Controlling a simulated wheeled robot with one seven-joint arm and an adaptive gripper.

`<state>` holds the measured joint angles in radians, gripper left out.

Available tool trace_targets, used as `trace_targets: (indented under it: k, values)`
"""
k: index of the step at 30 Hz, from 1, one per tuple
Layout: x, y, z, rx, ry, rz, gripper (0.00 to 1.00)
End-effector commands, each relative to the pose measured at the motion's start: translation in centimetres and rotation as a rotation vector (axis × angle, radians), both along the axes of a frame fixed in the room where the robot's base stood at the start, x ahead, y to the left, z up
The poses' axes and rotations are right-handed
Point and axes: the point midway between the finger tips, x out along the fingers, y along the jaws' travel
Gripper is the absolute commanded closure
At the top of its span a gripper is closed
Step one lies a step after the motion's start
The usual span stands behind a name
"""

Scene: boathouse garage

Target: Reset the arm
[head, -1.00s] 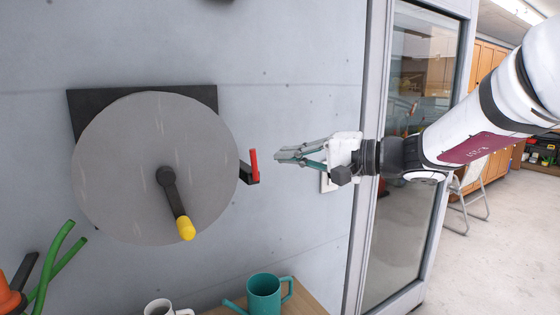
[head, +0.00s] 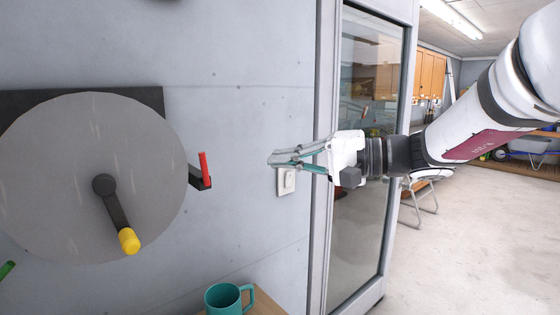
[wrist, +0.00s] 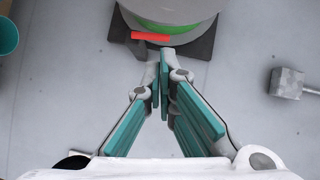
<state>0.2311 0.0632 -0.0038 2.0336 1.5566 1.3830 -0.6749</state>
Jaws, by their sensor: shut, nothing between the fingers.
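My gripper (head: 274,159) is shut and empty. In the head view it points left, held out in front of the grey wall, right of a wall-mounted grey disc (head: 60,190). The disc has a black crank arm with a yellow knob (head: 129,241). A red lever (head: 204,170) on a dark bracket stands between the disc and my gripper. In the wrist view the closed fingertips (wrist: 163,60) point toward the red lever (wrist: 150,37) and the disc's dark backing plate (wrist: 190,48), with a visible gap.
A teal mug (head: 228,299) stands on a wooden surface at the bottom. A white wall switch (head: 286,181) is behind my gripper. A glass door (head: 365,160) stands behind my arm. Open floor (head: 450,245) and a folding chair (head: 424,200) lie to the right.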

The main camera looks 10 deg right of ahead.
Motion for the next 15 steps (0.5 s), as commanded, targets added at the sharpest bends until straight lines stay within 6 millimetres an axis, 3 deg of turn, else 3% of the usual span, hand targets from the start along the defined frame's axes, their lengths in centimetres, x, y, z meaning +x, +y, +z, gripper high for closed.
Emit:
trace_targets:
  k: [5,10,15]
  values:
    - [-2.1,0.8,-0.8,-0.071,0.028,0.028,1.0]
    - [-8.8,1.9,-4.6,-0.331,0.112,0.087,1.0]
    - [-15.8,-0.2,-9.3,-0.665,0.167,0.091,1.0]
